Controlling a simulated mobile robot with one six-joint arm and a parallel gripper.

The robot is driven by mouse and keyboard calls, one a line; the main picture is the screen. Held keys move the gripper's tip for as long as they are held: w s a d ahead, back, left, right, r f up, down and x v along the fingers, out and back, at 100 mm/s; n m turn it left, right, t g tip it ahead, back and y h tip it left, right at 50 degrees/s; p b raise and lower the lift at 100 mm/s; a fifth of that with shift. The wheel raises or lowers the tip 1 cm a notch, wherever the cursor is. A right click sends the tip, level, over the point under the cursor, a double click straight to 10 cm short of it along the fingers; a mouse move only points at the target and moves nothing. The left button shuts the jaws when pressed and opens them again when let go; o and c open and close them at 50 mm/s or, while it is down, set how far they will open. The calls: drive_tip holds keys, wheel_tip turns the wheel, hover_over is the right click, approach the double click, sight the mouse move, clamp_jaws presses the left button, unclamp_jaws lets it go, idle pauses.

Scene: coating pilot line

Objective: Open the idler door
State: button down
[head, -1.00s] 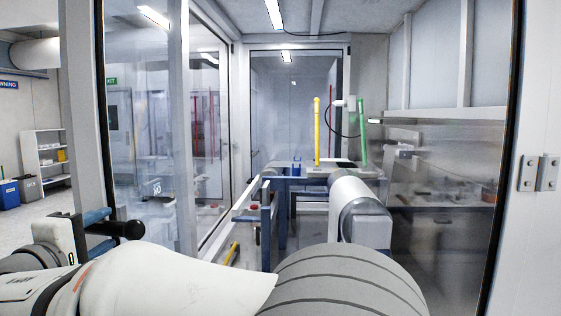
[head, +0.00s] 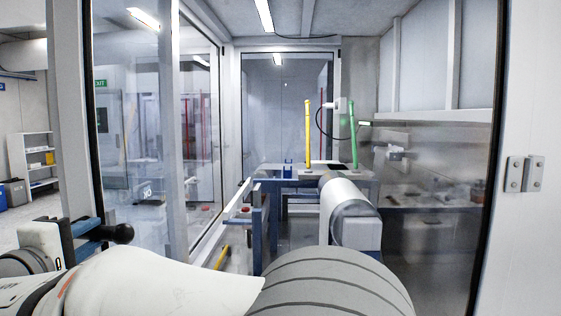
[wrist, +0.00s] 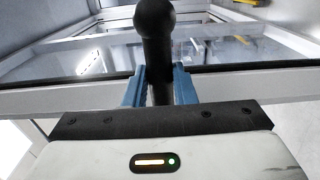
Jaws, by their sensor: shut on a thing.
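The idler door appears to be the large glazed panel in front of me, with a pale frame (head: 65,120) and a black seal around its glass. Its black handle (head: 116,233) ends in a round knob, at the lower left of the head view. My gripper (head: 88,228) is shut on the handle there. In the wrist view my gripper's blue fingers (wrist: 158,88) close on both sides of the handle bar, and the knob (wrist: 154,18) stands out beyond them. The pale frame rail (wrist: 240,80) runs behind the fingers. I cannot tell whether the door stands ajar.
Metal hinges (head: 524,174) sit on the pale post at the right. Beyond the glass are a white roller (head: 345,205), a blue-legged bench (head: 320,175), and upright yellow (head: 308,133) and green (head: 353,140) bars. A white shelf (head: 33,155) stands far left, with open floor before it.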

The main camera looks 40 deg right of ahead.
drive_tip(key=s+a+n+t+y+b, duration=0.1)
drive_tip(key=s+a+b, duration=0.2)
drive_tip(key=s, duration=0.4)
drive_tip(key=shift+s+a, duration=0.15)
drive_tip(key=shift+a, duration=0.45)
drive_tip(key=shift+f, duration=0.1)
drive_tip(key=s+a+n+t+y+b, duration=0.1)
drive_tip(key=s+a+y+b, duration=0.1)
drive_tip(key=s, duration=0.5)
drive_tip(key=shift+s+a+n, duration=0.3)
drive_tip(key=shift+a, duration=0.35)
drive_tip(key=s+a+n+y+b, duration=0.1)
drive_tip(key=s+a+y, duration=0.1)
drive_tip(key=s, duration=0.6)
drive_tip(key=shift+a+t, duration=0.2)
drive_tip(key=shift+t, duration=0.2)
